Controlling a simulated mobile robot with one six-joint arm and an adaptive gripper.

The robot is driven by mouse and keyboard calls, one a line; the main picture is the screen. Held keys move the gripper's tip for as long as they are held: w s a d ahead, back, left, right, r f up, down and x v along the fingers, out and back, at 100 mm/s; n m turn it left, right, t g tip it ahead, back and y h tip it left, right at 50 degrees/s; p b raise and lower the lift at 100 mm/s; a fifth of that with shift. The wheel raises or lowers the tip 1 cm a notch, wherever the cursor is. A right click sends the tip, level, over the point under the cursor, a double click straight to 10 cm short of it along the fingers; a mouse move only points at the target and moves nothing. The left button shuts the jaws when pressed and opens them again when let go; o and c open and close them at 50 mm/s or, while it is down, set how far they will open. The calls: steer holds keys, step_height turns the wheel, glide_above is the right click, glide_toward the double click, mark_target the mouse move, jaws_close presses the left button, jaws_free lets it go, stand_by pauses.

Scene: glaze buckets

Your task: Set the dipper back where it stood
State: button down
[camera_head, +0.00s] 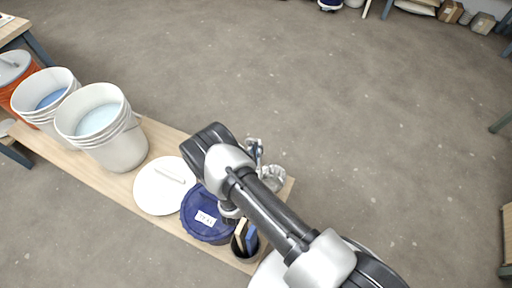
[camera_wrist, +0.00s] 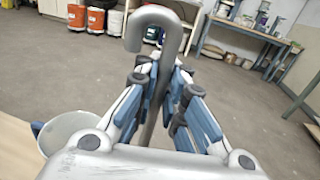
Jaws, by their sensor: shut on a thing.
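The dipper (camera_wrist: 165,25) is a grey metal rod with a hooked top, upright between the fingers in the wrist view. My gripper (camera_wrist: 164,85) is shut on its handle below the hook. In the head view my gripper (camera_head: 256,152) is over the far right edge of the bench, largely hidden by my arm. A shiny metallic cup shape (camera_head: 273,179) shows just below it at the bench's right end; I cannot tell whether it is the dipper's bowl or a separate vessel. The dipper's lower end is hidden in the wrist view.
On the wooden bench (camera_head: 55,150) stand two open white buckets (camera_head: 125,150) (camera_head: 32,105) with bluish glaze, a white lid (camera_head: 150,200), a blue lidded bucket (camera_head: 195,228) and a dark holder with brushes (camera_head: 245,254). An orange bucket (camera_head: 8,92) is far left.

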steer(key=shift+f+b, duration=0.5)
steer(key=shift+f, duration=0.05)
steer(key=c, duration=1.6)
jaws_free()
steer(key=shift+o, duration=0.4)
steer(key=o, duration=0.7)
steer(key=shift+s, duration=0.1)
steer(key=shift+p+v, duration=0.6)
steer(key=shift+v, duration=5.3)
